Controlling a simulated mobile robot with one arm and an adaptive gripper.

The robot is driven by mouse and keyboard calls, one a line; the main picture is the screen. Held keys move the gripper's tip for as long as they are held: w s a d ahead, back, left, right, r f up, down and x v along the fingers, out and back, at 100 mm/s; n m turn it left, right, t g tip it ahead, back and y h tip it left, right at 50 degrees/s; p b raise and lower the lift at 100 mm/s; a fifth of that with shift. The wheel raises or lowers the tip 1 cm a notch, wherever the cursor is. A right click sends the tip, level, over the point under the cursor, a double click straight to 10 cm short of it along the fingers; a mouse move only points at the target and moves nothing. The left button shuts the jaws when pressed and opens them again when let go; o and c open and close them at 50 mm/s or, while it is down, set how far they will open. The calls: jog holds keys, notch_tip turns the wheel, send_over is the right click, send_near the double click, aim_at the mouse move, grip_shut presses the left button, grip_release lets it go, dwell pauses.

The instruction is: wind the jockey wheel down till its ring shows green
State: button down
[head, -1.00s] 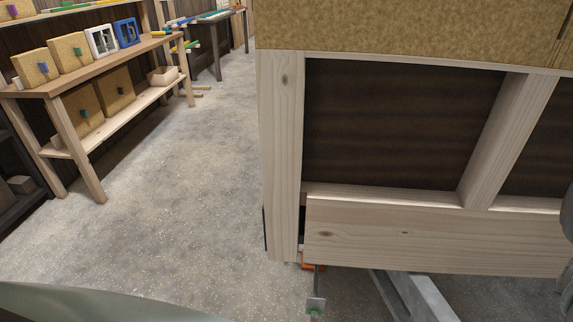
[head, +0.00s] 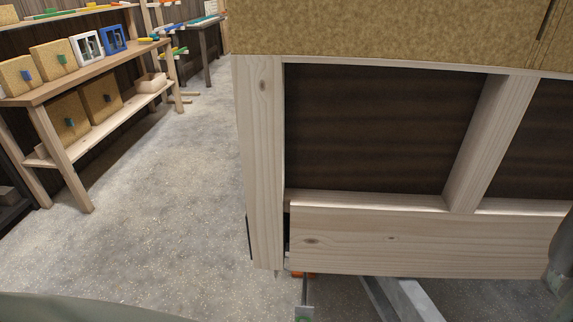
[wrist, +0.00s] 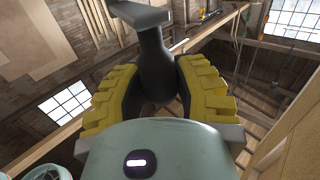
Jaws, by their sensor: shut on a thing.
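My gripper (wrist: 160,92), seen in the wrist view, has its two yellow padded fingers closed on a dark grey handle (wrist: 153,62). The handle stands between the fingers, and a paler grey flat piece (wrist: 138,14) joins its far end. I take it for the jockey wheel's crank grip. The wheel itself and its ring are not visible in either view, so the ring's colour cannot be told. My gripper does not show clearly in the head view.
A timber-framed trailer wall (head: 400,235) fills the right of the head view. A wooden shelf unit (head: 70,95) stands left. Speckled floor (head: 165,205) between is clear.

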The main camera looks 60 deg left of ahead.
jog(key=shift+w+f+b, duration=0.1)
jog(key=shift+w+b, duration=0.3)
jog(key=shift+w, duration=0.3)
